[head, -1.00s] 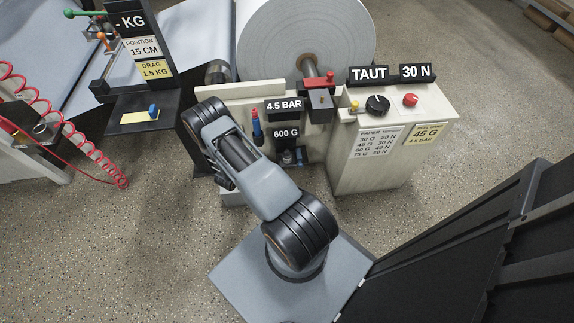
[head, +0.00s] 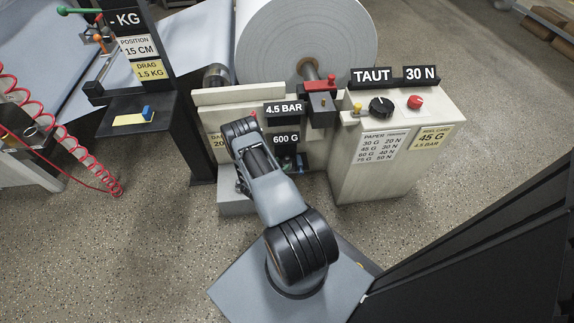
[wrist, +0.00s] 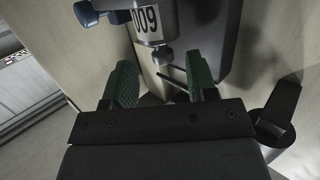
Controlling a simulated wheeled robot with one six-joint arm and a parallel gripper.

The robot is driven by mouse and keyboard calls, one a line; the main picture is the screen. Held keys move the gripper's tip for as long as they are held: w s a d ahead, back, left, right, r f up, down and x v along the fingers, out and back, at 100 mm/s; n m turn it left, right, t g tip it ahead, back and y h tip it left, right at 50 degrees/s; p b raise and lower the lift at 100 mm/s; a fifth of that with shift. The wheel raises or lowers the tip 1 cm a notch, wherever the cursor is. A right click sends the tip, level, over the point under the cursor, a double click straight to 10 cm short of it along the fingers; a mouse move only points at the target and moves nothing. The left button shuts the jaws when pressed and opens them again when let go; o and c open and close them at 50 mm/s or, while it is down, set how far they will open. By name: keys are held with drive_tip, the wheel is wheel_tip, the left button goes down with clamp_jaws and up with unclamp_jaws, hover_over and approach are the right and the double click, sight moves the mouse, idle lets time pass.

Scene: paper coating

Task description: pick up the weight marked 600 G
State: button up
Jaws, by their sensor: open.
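A grey metal weight (wrist: 152,22) is at the top of the wrist view. Its white label shows upside down and reads as 600. A narrow neck and small knob (wrist: 162,57) point from it toward my gripper. My gripper (wrist: 161,68) is open, with one green finger on each side of the knob's line. I cannot tell whether either finger touches it. In the head view, the black 600 G sign (head: 286,139) is on the pale machine, just right of my arm. My arm hides the gripper there.
A blue knob (wrist: 86,13) is left of the weight in the wrist view. In the head view, the 4.5 BAR sign (head: 284,109) is above the 600 G sign. The control cabinet (head: 345,180) stands right. Open floor (head: 150,230) lies left.

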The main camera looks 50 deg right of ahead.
sight(286, 161)
drive_tip(key=b+x, duration=0.1)
drive_tip(key=x, duration=0.2)
drive_tip(key=shift+d+f+b, duration=0.2)
drive_tip(key=shift+f+b, duration=0.1)
drive_tip(key=shift+b, duration=0.1)
drive_tip(key=shift+w+d, duration=0.1)
drive_tip(key=shift+d, duration=0.65)
drive_tip(key=c, duration=0.8)
drive_tip(key=shift+c, duration=0.8)
drive_tip(key=shift+r, duration=0.1)
